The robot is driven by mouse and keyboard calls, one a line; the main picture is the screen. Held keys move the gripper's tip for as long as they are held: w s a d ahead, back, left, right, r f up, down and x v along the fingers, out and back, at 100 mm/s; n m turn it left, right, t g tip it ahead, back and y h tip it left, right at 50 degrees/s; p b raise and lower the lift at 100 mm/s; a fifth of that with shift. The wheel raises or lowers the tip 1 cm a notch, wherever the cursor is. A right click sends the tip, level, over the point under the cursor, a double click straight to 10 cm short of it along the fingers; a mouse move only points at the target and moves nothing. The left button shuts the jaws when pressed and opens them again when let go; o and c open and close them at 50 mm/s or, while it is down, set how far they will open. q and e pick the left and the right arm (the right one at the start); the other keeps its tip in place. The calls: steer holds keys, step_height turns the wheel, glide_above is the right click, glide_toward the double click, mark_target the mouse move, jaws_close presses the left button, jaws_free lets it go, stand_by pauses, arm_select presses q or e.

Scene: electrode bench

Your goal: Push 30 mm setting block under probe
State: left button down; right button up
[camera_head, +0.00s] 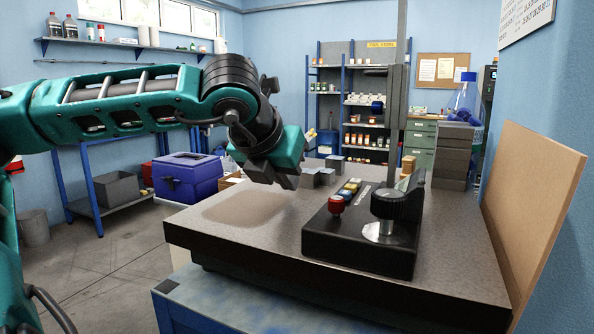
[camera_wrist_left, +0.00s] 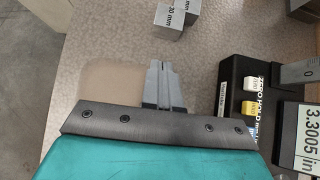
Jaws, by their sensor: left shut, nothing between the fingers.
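The 30 mm setting block (camera_wrist_left: 168,20), a grey block with a printed label, sits on the granite plate beyond my left fingertips at the top of the left wrist view. Another grey block (camera_wrist_left: 189,6) marked "mm" is close behind it. In the head view several grey blocks (camera_head: 309,178) stand just right of my left gripper (camera_head: 287,181); their labels are unreadable there. My left gripper, also in the wrist view (camera_wrist_left: 160,68), is shut and empty, low over the plate and apart from the block. The probe cannot be made out; my right gripper is out of view.
A black gauge base (camera_head: 355,243) with a red knob (camera_head: 336,204), a black knob and a tall column (camera_head: 397,85) stands right of the gripper. Its display (camera_wrist_left: 303,130) reads 3.3005 in. The granite plate (camera_head: 235,235) is clear at front left. A brown board (camera_head: 530,210) leans at right.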

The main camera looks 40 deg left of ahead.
mark_target(305, 171)
arm_select(q)
steer(key=w, duration=0.1)
steer(key=w+a, duration=0.1)
steer(key=w, duration=0.1)
steer(key=shift+r+p, duration=0.15)
steer(key=shift+p, duration=0.2)
steer(key=shift+w+a, duration=0.1)
steer(key=shift+w, duration=0.3)
steer(key=shift+w+a+f+b, duration=0.1)
steer(key=shift+w+a+b, duration=0.15)
steer(key=shift+w, duration=0.2)
steer(key=shift+w+a+f+b, duration=0.1)
steer(key=shift+w+b, duration=0.2)
steer(key=shift+w, duration=0.1)
steer(key=shift+w+a+r, duration=0.1)
steer(key=shift+w, duration=0.35)
steer(key=shift+s, duration=0.1)
